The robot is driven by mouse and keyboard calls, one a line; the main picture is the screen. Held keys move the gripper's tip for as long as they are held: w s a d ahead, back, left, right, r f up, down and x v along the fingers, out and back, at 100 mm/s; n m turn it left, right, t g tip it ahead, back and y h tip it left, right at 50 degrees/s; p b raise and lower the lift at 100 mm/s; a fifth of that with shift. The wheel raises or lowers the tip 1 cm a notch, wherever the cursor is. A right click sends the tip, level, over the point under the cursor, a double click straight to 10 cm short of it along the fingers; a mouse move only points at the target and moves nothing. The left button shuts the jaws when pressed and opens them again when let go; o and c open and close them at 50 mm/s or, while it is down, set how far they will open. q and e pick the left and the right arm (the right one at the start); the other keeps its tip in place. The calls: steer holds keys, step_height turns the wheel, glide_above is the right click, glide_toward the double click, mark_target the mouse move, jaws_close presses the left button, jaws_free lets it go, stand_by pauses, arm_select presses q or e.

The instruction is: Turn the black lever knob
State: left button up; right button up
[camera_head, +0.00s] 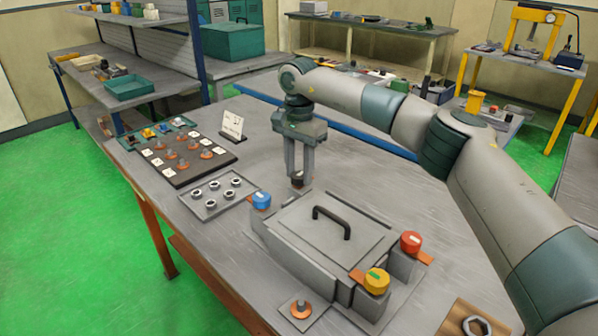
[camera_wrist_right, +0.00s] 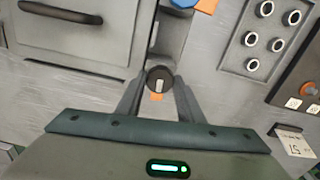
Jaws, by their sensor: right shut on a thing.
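The black lever knob (camera_wrist_right: 159,80) shows in the right wrist view as a round dark cap with a pale mark, between my right gripper's fingertips (camera_wrist_right: 158,88). In the head view the knob (camera_head: 298,179) is a small dark shape at the far corner of the grey box, partly hidden by the fingers. My right gripper (camera_head: 299,176) points straight down over it and is shut on it. A bit of orange shows just below the knob in the wrist view. My left gripper is not in view.
The grey box (camera_head: 290,235) has a black handle (camera_head: 331,222) on its lid. Blue (camera_head: 261,200), red (camera_head: 411,241) and yellow (camera_head: 376,281) knobs stand around it. A tray of nuts (camera_head: 240,202), a dark board (camera_head: 220,162) and a white sign (camera_head: 233,124) are to the left.

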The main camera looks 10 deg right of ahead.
steer(key=n, duration=0.3)
steer(key=shift+s+f+n, duration=0.1)
steer(key=shift+f+n, duration=0.15)
steer(key=shift+n, duration=0.05)
steer(key=n, duration=0.4)
steer(key=shift+n, duration=0.3)
steer(key=n, duration=0.4)
steer(key=shift+s+f+n, duration=0.1)
steer(key=shift+n, duration=1.8)
steer(key=o, duration=1)
steer(key=shift+o, duration=0.2)
steer(key=shift+w, duration=0.2)
steer(key=shift+r, duration=0.2)
